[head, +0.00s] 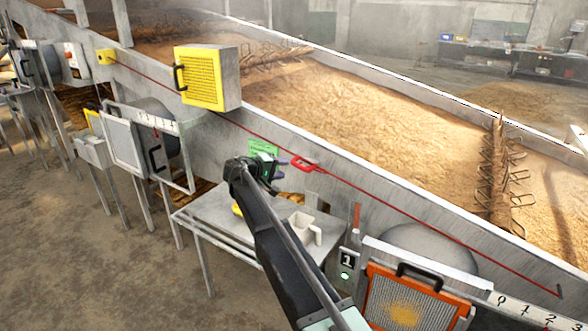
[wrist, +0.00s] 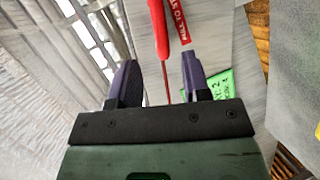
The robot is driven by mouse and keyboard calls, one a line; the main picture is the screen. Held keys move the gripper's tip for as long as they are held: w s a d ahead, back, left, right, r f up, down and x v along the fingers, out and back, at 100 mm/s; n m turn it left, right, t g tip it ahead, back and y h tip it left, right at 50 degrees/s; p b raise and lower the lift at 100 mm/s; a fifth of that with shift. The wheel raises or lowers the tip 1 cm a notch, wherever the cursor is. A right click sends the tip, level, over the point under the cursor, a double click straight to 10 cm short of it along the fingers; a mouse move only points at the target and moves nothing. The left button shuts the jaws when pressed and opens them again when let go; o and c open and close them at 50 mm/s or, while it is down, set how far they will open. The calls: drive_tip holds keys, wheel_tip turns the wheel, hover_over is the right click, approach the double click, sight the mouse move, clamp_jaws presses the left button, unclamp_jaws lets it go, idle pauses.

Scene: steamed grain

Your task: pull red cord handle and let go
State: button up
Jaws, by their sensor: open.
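The red cord handle (head: 303,164) hangs on a red cord (head: 420,217) that runs along the side of the long grain trough. In the wrist view the handle (wrist: 158,28) is a red bar, partly cut off by the top edge, with a red lettered tag (wrist: 181,22) beside it. My gripper (head: 275,168) is just left of the handle in the head view. In the wrist view my gripper (wrist: 160,68) is open, its two dark fingers apart. The thin red cord shows in the gap between them, and the handle lies beyond the fingertips. No contact shows.
A green card (head: 263,148) is on the trough wall by my gripper. Below stands a grey table (head: 215,212) with a white pitcher (head: 304,228). A yellow box (head: 208,78) hangs upper left and an orange-framed screen (head: 412,296) stands lower right. The floor at left is clear.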

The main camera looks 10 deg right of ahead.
sight(299, 167)
drive_tip(key=b+x, duration=0.2)
drive_tip(key=x, duration=0.6)
drive_tip(key=shift+w+d+f, duration=0.15)
drive_tip(key=shift+w+d, duration=0.05)
drive_tip(key=shift+d, duration=0.05)
clamp_jaws()
